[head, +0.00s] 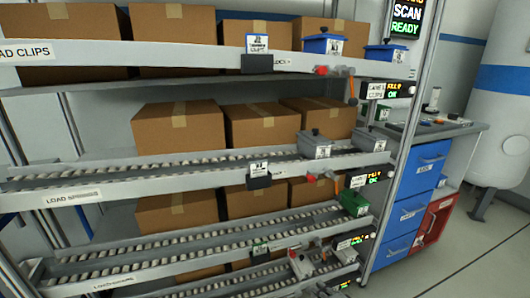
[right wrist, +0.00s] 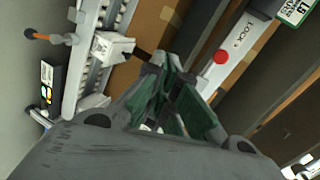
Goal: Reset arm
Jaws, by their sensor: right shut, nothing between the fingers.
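My right gripper (right wrist: 172,98) shows in the right wrist view, with its green-padded fingers closed together and nothing visible between them. It is close to the rack, with brown cartons (right wrist: 150,25) behind its fingers. I cannot make out the right gripper clearly in the head view. My left gripper does not show in either view.
A flow rack (head: 120,190) with several carton tiers fills the head view. Blue bins (head: 323,45), grey bins (head: 315,145) and a green bin (head: 352,203) sit along its edges. In the wrist view, a red knob (right wrist: 221,57) and orange-tipped lever (right wrist: 50,37) flank the gripper.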

